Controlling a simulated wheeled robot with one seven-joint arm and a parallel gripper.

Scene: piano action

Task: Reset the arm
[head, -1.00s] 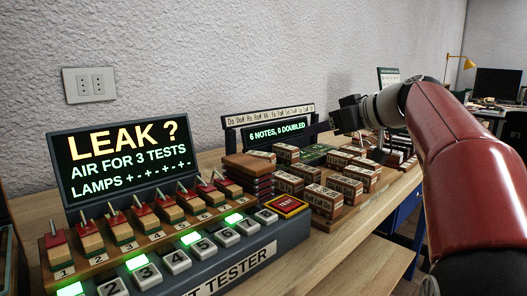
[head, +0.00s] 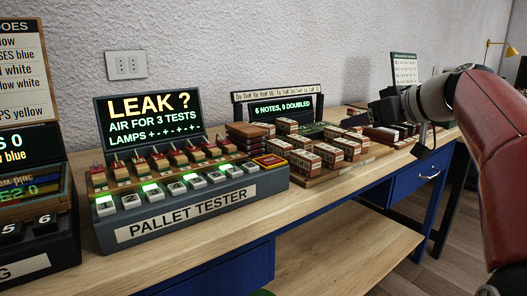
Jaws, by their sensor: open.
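My red arm (head: 492,135) reaches in from the right side of the head view. My gripper (head: 422,150) is at its far end, dark, above the right part of the workbench (head: 240,228), near a row of dark blocks (head: 392,133). Its jaws are open and nothing shows between them. The fingertips are small and partly hidden in this view, so I cannot tell their exact height over the bench.
The pallet tester (head: 190,213) stands on the bench with a lit screen (head: 150,118). Lettered wooden blocks (head: 335,149) sit on a tray right of it. Another console (head: 45,232) is at far left. The bench's front strip is clear.

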